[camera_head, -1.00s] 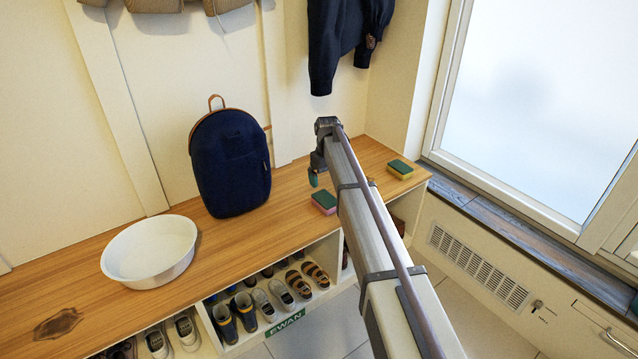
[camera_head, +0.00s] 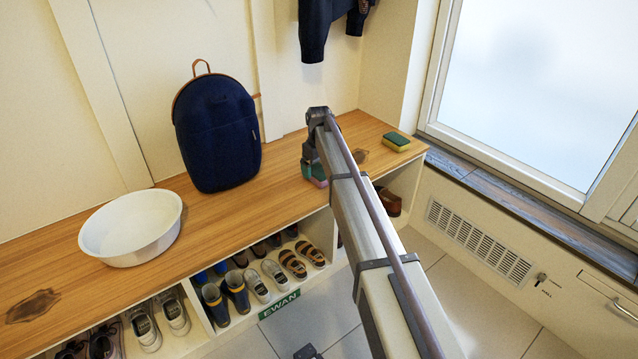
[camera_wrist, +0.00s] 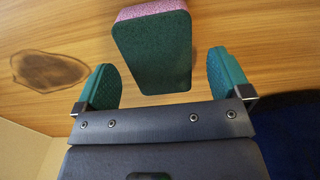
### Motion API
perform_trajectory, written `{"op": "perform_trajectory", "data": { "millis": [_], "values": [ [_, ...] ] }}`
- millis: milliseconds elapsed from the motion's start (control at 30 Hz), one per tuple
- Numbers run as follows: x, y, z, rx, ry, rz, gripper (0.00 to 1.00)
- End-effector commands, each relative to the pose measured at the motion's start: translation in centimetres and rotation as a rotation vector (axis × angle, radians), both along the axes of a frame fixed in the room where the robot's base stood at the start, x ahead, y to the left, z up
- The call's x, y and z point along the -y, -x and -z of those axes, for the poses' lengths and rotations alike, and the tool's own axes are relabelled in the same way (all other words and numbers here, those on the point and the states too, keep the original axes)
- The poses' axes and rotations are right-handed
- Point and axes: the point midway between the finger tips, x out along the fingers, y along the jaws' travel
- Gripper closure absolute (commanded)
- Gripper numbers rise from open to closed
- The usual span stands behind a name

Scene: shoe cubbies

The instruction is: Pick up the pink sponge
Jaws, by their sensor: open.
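The pink sponge (camera_wrist: 152,48) lies on the wooden bench top; in the wrist view it shows a dark green face and a pink edge along its far side. In the head view the pink sponge (camera_head: 318,174) is partly hidden by my arm. My gripper (camera_wrist: 170,84) is open, with one teal fingertip to the left and one to the right of the sponge's near end. The gap between the fingers is wider than the sponge, and neither finger visibly touches it. In the head view my gripper (camera_head: 308,170) is over the bench beside the sponge.
A yellow and green sponge (camera_head: 396,141) lies near the bench's right end. A navy backpack (camera_head: 217,135) stands against the wall, and a white basin (camera_head: 131,228) is to the left. Shoe cubbies are below the bench (camera_head: 60,262). A dark stain (camera_wrist: 50,70) marks the wood.

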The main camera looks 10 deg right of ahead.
Motion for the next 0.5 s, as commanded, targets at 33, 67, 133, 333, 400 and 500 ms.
{"op": "perform_trajectory", "data": {
  "millis": [33,67,133,333,400,500],
  "values": [
    [0.0,0.0,2.08,0.0,0.0,0.0,0.04],
    [0.01,0.0,2.41,0.0,0.0,0.0,0.04],
    [0.01,0.0,2.58,0.0,0.0,0.0,0.04],
    [0.02,-0.01,2.13,0.0,0.0,0.0,0.05],
    [0.02,-0.01,2.12,0.0,0.0,0.0,0.12],
    [0.02,-0.01,2.12,0.0,0.0,0.0,0.21]
  ]
}}
